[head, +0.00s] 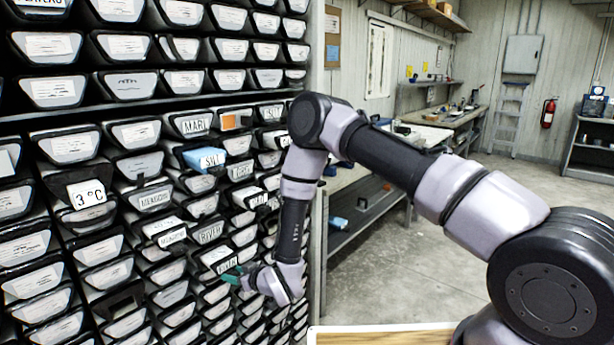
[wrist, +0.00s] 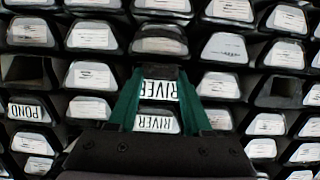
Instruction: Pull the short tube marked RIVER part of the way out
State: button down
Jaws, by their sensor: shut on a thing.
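My gripper (wrist: 159,80) has green fingers closed on the sides of a black tube end with a white RIVER label (wrist: 158,89). A second RIVER label (wrist: 156,122) shows just below it in the wrist view, nearer my palm; the lettering is upside down there. In the head view my gripper (head: 232,275) is low at the right part of the rack, against the tube fronts. A RIVER tube (head: 209,233) shows just above and left of it. The frames do not show clearly how far the held tube stands out, or which RIVER tube is shorter.
The rack (head: 130,127) is packed with black tubes around my fingers. A POND tube (wrist: 27,112) and empty-looking slots (wrist: 280,92) show in the wrist view. A blue-fronted tube (head: 205,158) sticks out higher up. The floor (head: 440,250) right of the rack is open.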

jog(key=shift+r, duration=0.1)
jog(key=s+d, duration=0.6)
jog(key=d, duration=0.2)
jog(key=shift+s, duration=0.4)
dwell(0.5)
jog(key=shift+c, duration=1.2)
grip_release()
